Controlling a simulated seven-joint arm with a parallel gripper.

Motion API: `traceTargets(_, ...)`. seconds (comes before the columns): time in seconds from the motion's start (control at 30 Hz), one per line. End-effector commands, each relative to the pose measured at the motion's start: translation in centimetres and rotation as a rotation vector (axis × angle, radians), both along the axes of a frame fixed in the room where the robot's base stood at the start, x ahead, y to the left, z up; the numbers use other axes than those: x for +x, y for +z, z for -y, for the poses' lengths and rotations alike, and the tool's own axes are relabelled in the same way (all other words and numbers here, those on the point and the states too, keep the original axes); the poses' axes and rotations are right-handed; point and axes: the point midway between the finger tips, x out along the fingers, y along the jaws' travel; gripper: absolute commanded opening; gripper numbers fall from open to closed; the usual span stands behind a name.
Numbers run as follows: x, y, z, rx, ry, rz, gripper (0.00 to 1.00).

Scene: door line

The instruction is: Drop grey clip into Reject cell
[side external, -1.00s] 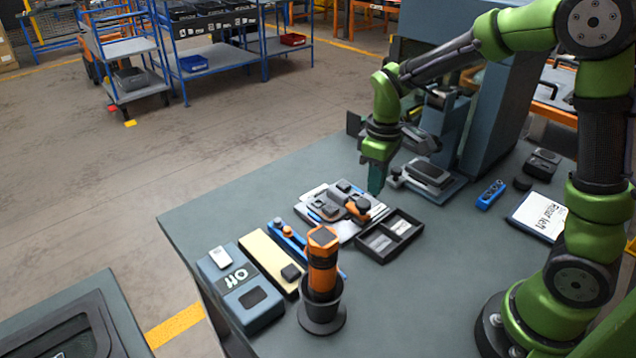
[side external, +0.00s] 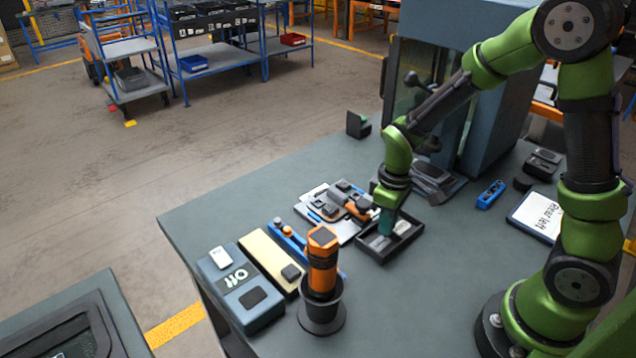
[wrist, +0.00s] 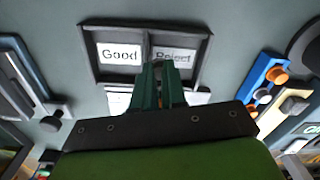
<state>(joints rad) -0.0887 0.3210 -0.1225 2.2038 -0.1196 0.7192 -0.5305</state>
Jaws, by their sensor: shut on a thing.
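The black two-cell tray (side external: 405,250) lies on the bench. In the wrist view, the tray (wrist: 92,70) has a white Good label (wrist: 118,54) in its left cell and a Reject label (wrist: 178,57) in its right cell. My gripper (side external: 386,226) points down at the tray in the side view. In the wrist view, my green gripper fingers (wrist: 161,75) are close together in front of the divider and cover part of the Reject label. They are shut on the grey clip, which is mostly hidden between them. I cannot tell its height above the cell.
A clipboard with grey and orange parts (side external: 338,203) sits left of the tray. An orange-and-black tool stands in a dark holder (side external: 322,310). A blue-grey machine (side external: 500,100) stands behind. A blue tool (side external: 490,195) lies to the right. Bare bench lies between tray and arm base.

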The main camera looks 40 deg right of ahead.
Motion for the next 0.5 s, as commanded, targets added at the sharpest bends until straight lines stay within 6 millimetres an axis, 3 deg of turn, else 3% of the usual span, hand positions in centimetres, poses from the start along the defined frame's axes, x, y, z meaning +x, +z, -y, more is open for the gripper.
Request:
traceTargets(0.23, -0.01, -0.06, -0.01, 0.000, 0.000, 0.000, 0.00)
traceTargets(0.27, -0.01, -0.06, -0.01, 0.000, 0.000, 0.000, 0.16)
traceTargets(0.3, -0.01, -0.06, -0.01, 0.000, 0.000, 0.000, 0.22)
traceTargets(0.43, -0.01, -0.05, -0.01, 0.000, 0.000, 0.000, 0.41)
traceTargets(0.5, -0.01, -0.04, -0.01, 0.000, 0.000, 0.000, 0.41)
